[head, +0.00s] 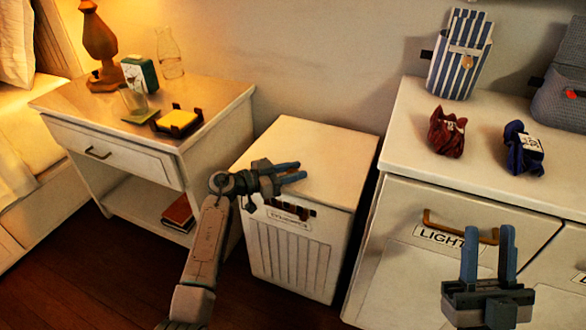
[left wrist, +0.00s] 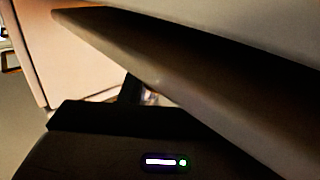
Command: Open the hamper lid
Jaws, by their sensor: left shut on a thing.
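The hamper (head: 296,258) is a pale box with a ribbed front and a small label, standing between the nightstand and the dresser. Its flat lid (head: 325,150) looks level in the head view; I cannot tell whether there is a gap under it. My left gripper (head: 290,173) is at the lid's front edge, shut on the lid, with its blue fingers over the top in the head view. The left wrist view shows a large slanted edge (left wrist: 190,80) very close. My right gripper (head: 487,255) is open and empty, fingers up, in front of the dresser.
The nightstand (head: 110,150) on the left holds a lamp, a clock, glassware and a yellow block in a dark holder. The dresser (head: 400,255) on the right has a LIGHT label and carries a striped bag, red and blue bundles and a grey bag. The lid's top is clear.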

